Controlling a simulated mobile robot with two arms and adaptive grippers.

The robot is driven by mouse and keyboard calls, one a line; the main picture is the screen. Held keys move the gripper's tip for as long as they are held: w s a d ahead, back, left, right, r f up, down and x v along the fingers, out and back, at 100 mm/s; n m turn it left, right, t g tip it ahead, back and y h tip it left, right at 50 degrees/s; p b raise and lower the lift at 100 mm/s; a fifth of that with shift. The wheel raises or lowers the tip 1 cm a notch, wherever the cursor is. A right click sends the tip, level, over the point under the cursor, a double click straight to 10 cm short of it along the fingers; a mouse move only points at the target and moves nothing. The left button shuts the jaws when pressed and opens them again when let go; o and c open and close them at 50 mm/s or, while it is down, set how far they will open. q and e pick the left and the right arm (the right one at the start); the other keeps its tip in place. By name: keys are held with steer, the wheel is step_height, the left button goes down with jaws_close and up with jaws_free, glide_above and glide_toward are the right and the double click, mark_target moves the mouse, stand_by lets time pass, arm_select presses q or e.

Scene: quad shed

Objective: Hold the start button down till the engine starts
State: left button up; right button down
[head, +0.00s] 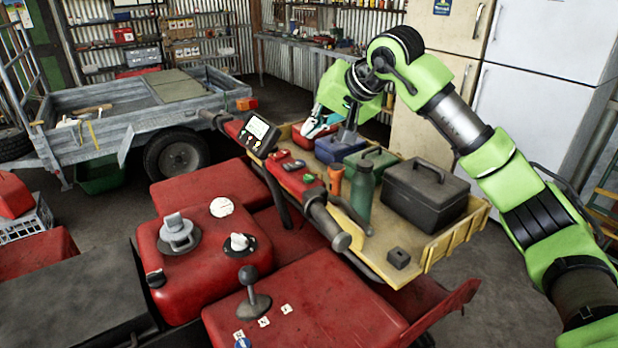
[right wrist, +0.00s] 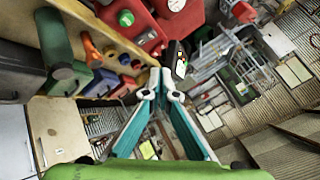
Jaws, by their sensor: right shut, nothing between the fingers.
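The red quad's handlebar (head: 330,225) carries a red control housing (head: 293,172) with a green button (head: 308,178) and red controls on it. I cannot tell for sure which control is the start button. A small display (head: 259,134) stands at the housing's far end. My right gripper (head: 312,130) is shut and empty, held above the far end of the yellow rack, beyond the housing and apart from it. In the right wrist view its teal fingers (right wrist: 155,86) meet at the tips, and a green button (right wrist: 126,18) shows at the top. My left gripper is out of view.
The yellow rack (head: 440,250) holds a black toolbox (head: 426,192), a green bottle (head: 363,190), an orange-handled tool (head: 335,178) and several boxes close under my right arm. The red fuel tank (head: 203,268) is nearer. A trailer (head: 130,110) stands at the left.

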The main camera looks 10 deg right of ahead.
mark_target(312, 177)
step_height(312, 177, down, 8)
steer(key=b, duration=0.5)
steer(key=shift+r, duration=0.1)
steer(key=shift+f+b, duration=0.3)
steer(key=shift+b, duration=0.1)
steer(key=shift+f, duration=0.1)
stand_by(0.7)
steer(key=shift+f, duration=0.3)
steer(key=shift+f+b, duration=0.55)
steer(key=shift+b, duration=0.05)
stand_by(1.5)
stand_by(0.8)
steer(key=shift+r+p, duration=0.75)
steer(key=shift+r, duration=0.25)
